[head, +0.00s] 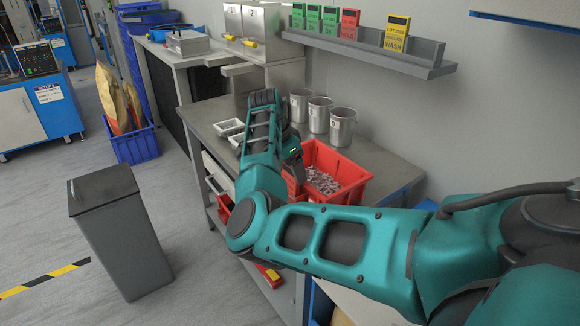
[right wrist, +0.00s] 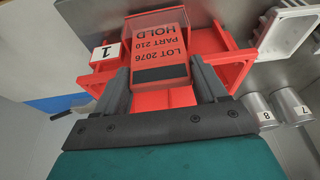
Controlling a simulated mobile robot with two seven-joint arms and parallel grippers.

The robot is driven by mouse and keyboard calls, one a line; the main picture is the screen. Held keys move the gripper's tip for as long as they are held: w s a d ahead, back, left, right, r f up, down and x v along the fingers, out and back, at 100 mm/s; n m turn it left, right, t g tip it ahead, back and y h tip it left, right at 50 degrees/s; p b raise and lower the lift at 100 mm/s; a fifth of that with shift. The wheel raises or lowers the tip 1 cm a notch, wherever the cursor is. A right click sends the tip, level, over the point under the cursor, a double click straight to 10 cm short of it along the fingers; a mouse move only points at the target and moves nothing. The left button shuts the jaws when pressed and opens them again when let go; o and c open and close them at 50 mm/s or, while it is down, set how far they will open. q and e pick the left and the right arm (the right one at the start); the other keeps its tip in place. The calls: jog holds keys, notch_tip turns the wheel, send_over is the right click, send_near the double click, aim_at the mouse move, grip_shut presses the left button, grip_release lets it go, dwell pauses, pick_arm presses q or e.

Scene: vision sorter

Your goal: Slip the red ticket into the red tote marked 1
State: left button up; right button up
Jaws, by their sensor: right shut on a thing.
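In the right wrist view, my right gripper (right wrist: 161,82) is shut on the red ticket (right wrist: 158,48), which reads LOT 2076, PART 210, HOLD and has a dark band. Behind the ticket is the red tote (right wrist: 235,68), with a white label (right wrist: 105,51) marked 1. The ticket overlaps the tote in this view; I cannot tell whether it is inside or above it. In the head view, a red tote (head: 352,174) holding small pieces stands on the bench, with my right gripper (head: 293,160) at its left side. The ticket is not clear there. My left gripper is not in view.
Metal cups (head: 342,127) stand behind the tote, and small white trays (head: 229,127) sit to its left. A wall shelf (head: 400,60) holds several green, red and yellow tickets. A grey bin (head: 120,235) stands on the floor at left.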

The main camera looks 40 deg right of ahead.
jog(key=shift+f, duration=0.35)
jog(key=o, duration=0.9)
jog(key=shift+o, duration=0.2)
jog(key=shift+r+p, duration=0.75)
jog(key=shift+r, duration=3.3)
